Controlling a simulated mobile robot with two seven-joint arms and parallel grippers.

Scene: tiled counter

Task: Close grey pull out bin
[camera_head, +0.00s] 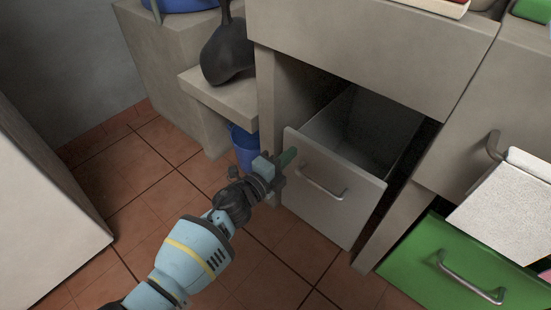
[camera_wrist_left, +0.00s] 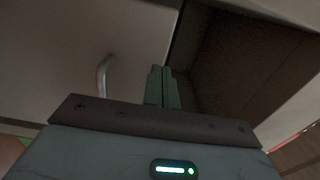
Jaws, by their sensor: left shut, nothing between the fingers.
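The grey pull out bin (camera_head: 328,190) is a drawer-like box with a metal bar handle (camera_head: 322,187), standing pulled out of the counter with its inside visible. My left gripper (camera_head: 288,157) is at the left edge of the bin's front, near its top corner, with its fingers shut and empty. In the left wrist view, the shut fingers (camera_wrist_left: 160,88) are in front of the bin's front panel (camera_wrist_left: 70,60), beside its edge, with the handle to the left. I cannot tell whether the fingertips touch the panel. My right gripper is not in view.
A green drawer (camera_head: 455,270) with a bar handle stands to the right, low down, with a white panel (camera_head: 505,205) above it. A blue bin (camera_head: 243,145) is behind my gripper. A dark pan (camera_head: 228,50) rests on a left ledge. The tiled floor (camera_head: 140,185) is clear.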

